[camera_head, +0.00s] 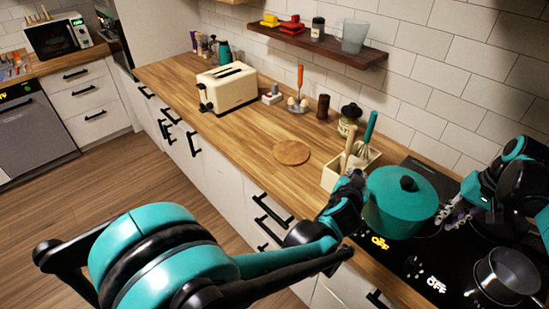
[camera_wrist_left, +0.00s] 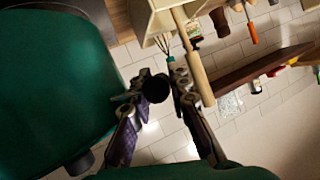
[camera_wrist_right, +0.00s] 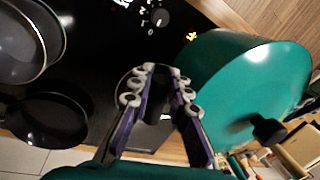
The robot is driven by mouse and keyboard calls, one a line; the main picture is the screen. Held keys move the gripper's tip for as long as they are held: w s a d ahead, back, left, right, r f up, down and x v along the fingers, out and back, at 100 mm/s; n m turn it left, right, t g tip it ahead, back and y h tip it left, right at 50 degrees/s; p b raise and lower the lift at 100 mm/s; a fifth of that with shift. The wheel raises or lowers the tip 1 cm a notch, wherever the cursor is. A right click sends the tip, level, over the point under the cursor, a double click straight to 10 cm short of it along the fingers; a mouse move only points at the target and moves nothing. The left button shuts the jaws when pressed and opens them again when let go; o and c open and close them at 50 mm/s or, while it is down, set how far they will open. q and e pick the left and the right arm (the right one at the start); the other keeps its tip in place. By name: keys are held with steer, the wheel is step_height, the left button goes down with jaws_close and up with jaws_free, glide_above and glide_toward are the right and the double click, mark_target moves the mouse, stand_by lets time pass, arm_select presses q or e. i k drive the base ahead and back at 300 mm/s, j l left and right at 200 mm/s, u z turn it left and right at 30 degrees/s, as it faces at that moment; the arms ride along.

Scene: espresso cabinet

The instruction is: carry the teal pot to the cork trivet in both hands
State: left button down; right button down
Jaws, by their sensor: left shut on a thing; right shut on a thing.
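The teal pot (camera_head: 398,205), lidded with a black knob, is upright over the near-left part of the black hob; I cannot tell whether its base touches. My left gripper (camera_head: 357,186) is at its left side, shut on a dark handle (camera_wrist_left: 156,88). My right gripper (camera_head: 452,212) is at its right side, shut on the other handle, mostly hidden by the fingers. The pot's teal wall fills the left of the left wrist view (camera_wrist_left: 45,80) and the right of the right wrist view (camera_wrist_right: 240,85). The round cork trivet (camera_head: 292,153) lies bare on the wooden counter.
A cream utensil box (camera_head: 333,178) stands between the pot and trivet, towards the wall. A steel saucepan (camera_head: 508,271) sits on the hob at right. A toaster (camera_head: 228,88), egg holder and dark mill stand behind the trivet. Counter left of the trivet is clear.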

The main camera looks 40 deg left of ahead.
mark_target(292, 152)
steer(key=j+u, duration=0.35)
steer(key=i+j, duration=0.15)
steer(key=j, duration=0.25)
steer(key=i+j, duration=0.15)
steer(key=j, duration=0.2)
steer(key=i+j, duration=0.15)
steer(key=j, duration=0.25)
steer(key=i+j+z, duration=0.25)
steer(key=j, duration=0.2)
